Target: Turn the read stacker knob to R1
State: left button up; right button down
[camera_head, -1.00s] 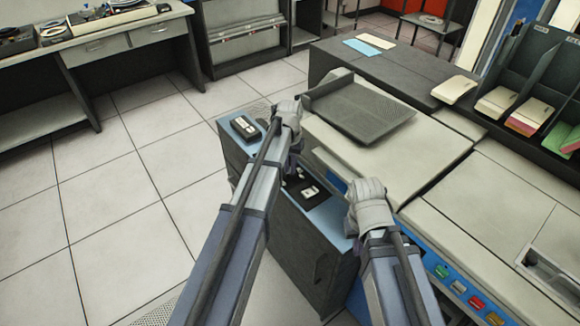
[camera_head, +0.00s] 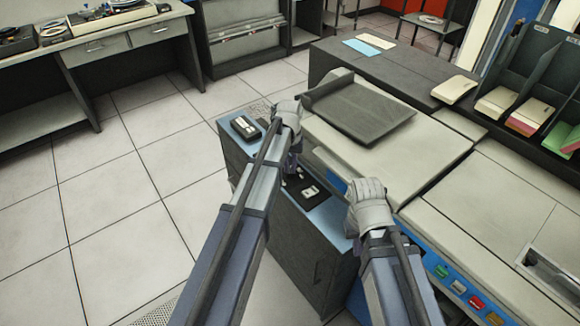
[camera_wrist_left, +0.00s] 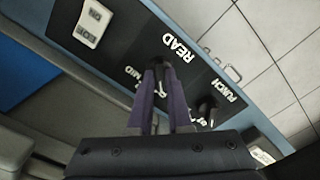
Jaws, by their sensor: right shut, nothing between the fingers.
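In the left wrist view, the read stacker knob (camera_wrist_left: 158,66) is a small dark shape below the white READ label on a black panel (camera_wrist_left: 126,52). The two purple fingers of my left gripper (camera_wrist_left: 160,72) close in on either side of it, and their tips hide most of it. The knob's pointer and the R1 mark cannot be made out. In the head view, my left gripper (camera_head: 291,168) reaches down to the blue-topped cabinet (camera_head: 262,158). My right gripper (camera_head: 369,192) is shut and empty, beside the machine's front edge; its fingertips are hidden.
The dark PUNCH knob (camera_wrist_left: 207,106) stands close beside the left fingers. A white switch block (camera_wrist_left: 92,24) is at the panel's upper left. Open tiled floor is at left.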

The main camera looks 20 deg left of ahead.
aim_at(290, 169)
pick_arm(q)
jog(key=o, duration=0.4)
jog(key=shift+r, duration=0.15)
notch_tip(290, 169, up, 8)
jog(key=p, duration=0.8)
jog(key=shift+f, duration=0.2)
jog(key=shift+f, duration=0.1)
jog(key=s+d+m, duration=0.1)
jog(key=s+d, duration=0.3)
jog(key=s, duration=0.4)
jog(key=s+d+m, duration=0.2)
jog(key=s+d, duration=0.2)
jog(key=s, duration=0.4)
jog(key=s+d+m+y, duration=0.1)
jog(key=s+d+m, duration=0.1)
jog(key=s+d, duration=0.3)
jog(key=shift+s, duration=1.65)
